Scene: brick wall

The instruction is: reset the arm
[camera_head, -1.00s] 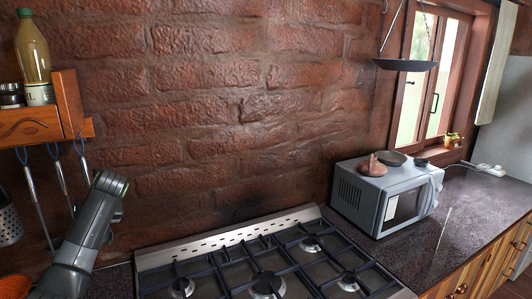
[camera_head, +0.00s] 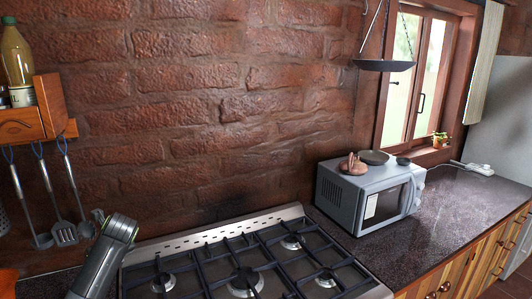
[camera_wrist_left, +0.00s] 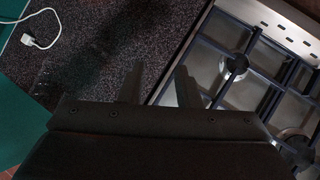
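My left arm (camera_head: 105,255) comes in at the bottom left of the head view, beside the stove's left edge and in front of the hanging utensils. My right arm and gripper are in neither view.
A gas stove (camera_head: 245,262) fills the bottom centre. A grey microwave (camera_head: 345,194) stands right of it on the dark counter (camera_head: 450,205). Utensils (camera_head: 64,232) hang at the left below a wooden shelf (camera_head: 52,105). A hanging pan (camera_head: 384,65) is at upper right. A white plug (camera_wrist_left: 28,40) lies on the counter.

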